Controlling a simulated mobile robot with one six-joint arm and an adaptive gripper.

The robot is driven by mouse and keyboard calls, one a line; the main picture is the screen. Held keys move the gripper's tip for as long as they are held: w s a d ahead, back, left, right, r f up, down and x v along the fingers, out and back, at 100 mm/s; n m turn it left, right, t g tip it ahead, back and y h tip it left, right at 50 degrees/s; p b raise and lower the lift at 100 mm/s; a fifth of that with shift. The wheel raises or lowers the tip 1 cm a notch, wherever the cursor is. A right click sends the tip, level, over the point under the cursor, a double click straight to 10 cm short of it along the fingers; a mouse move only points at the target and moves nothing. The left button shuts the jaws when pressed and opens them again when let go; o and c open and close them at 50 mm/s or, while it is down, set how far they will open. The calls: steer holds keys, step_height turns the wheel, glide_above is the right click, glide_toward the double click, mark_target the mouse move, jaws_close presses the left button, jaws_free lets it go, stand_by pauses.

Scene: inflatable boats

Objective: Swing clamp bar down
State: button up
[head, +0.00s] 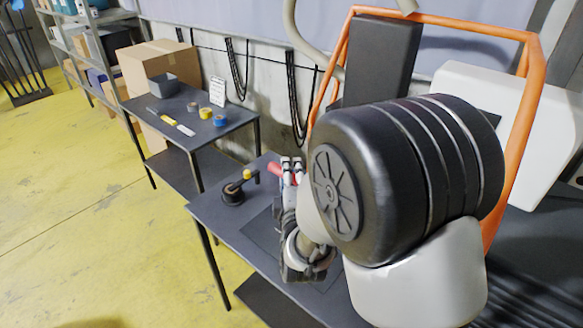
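A red bar-like piece (274,168) shows just left of the fingers. It may be part of the clamp bar, but its other end is hidden, and I cannot tell whether the gripper touches it. A black round fixture (233,195) with a yellow knob (247,174) on a short arm stands on the bench, left of the gripper.
An orange tube frame (470,24) with a dark panel (380,48) stands behind my arm. A second table (205,135) holds tape rolls (206,113), a grey bin (163,87) and tools. Cardboard boxes (155,66) stand behind it. The yellow floor at left is clear.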

steer(key=shift+s, duration=0.1)
steer(key=shift+c, duration=0.5)
jaws_close()
